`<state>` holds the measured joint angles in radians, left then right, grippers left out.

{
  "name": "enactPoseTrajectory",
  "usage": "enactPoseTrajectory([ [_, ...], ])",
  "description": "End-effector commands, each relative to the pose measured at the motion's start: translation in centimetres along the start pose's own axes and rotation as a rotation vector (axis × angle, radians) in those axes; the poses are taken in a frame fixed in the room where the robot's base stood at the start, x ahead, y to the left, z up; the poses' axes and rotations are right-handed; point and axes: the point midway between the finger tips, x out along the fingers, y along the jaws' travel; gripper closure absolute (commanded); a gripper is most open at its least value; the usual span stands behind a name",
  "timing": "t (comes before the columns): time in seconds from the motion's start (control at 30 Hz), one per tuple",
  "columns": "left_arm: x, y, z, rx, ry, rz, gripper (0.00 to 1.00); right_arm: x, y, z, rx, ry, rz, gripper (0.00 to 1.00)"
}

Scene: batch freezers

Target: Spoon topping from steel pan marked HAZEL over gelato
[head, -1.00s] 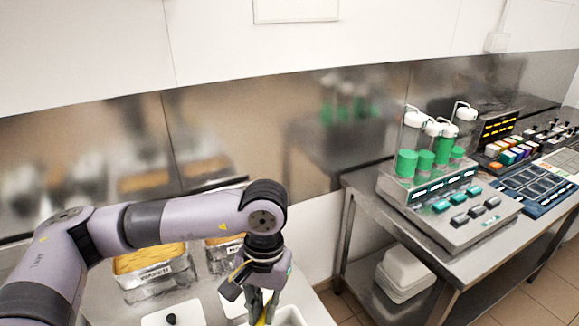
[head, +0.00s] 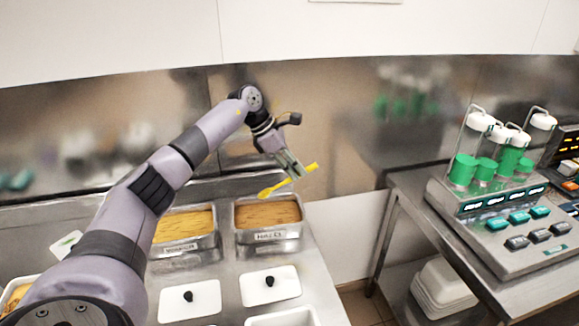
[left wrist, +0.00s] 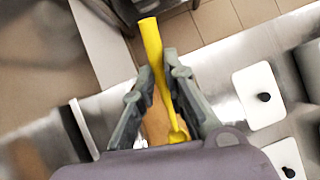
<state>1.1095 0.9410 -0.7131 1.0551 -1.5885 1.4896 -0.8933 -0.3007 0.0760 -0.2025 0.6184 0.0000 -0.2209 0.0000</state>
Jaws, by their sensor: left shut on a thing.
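My left gripper (head: 291,172) is shut on a yellow spoon (head: 309,169) and holds it in the air above the back of the counter. The spoon lies tilted, its bowl (head: 265,193) toward the lower left. The steel pan marked HAZEL (head: 268,237) stands below it, filled with brown topping (head: 268,212). In the left wrist view the spoon (left wrist: 152,50) runs between the two fingers (left wrist: 152,95), bowl toward the wrist, with brown topping partly visible behind. Whether the bowl holds topping is unclear. I cannot make out the gelato for certain. My right gripper is not in view.
Another steel pan with yellow-orange topping (head: 186,223) stands left of HAZEL. Two white lids with black knobs (head: 270,286) lie in front. A white container (head: 283,318) is at the lower edge. A side table (head: 440,205) with a dispenser machine stands right, across a floor gap.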

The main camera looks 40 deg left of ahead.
Motion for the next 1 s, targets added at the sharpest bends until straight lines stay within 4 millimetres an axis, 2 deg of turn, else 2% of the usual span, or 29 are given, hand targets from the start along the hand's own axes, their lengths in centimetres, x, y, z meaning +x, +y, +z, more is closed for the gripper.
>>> enactPoseTrajectory([
  [0.1, -0.5, 1.4, -1.0, -0.078, -0.019, 0.051, 1.00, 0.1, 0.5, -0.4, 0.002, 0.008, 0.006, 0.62],
  [0.27, -0.4, 1.9, -1.4, -0.105, -0.027, 0.070, 1.00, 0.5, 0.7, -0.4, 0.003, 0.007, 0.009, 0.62],
  [1.0, 4.1, 2.0, -3.9, -0.102, -0.026, 0.068, 1.00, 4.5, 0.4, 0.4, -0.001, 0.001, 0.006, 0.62],
])
